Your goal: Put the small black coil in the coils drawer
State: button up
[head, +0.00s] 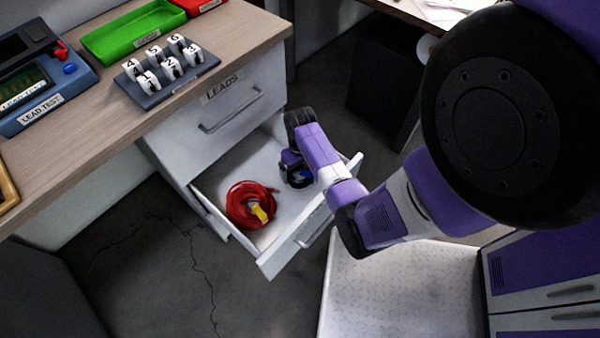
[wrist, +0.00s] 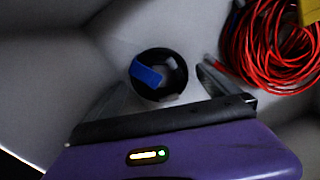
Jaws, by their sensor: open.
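The small black coil (wrist: 177,72), a ring with blue tape, lies on the floor of an open drawer. In the head view the coil (head: 302,182) is partly hidden by my gripper. My gripper (wrist: 163,82) is open and points down into the drawer, its fingertips close to the coil on either side. I cannot tell whether they touch it. The open drawer (head: 268,262) is white and sits below a shut drawer labelled LEADS (head: 245,108). No label shows on the open drawer's visible side.
A red cable coil (head: 240,212) with a yellow tag lies in the same drawer, left of the black coil. The drawer walls stand close around my gripper. The desk (head: 120,140) above holds a lead tester (head: 45,85), a numbered rack (head: 165,78) and a green tray (head: 130,32).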

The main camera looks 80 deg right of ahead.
notch_tip(320, 180, up, 8)
jog(key=p, duration=0.2)
jog(key=shift+r, duration=0.25)
dwell(0.3)
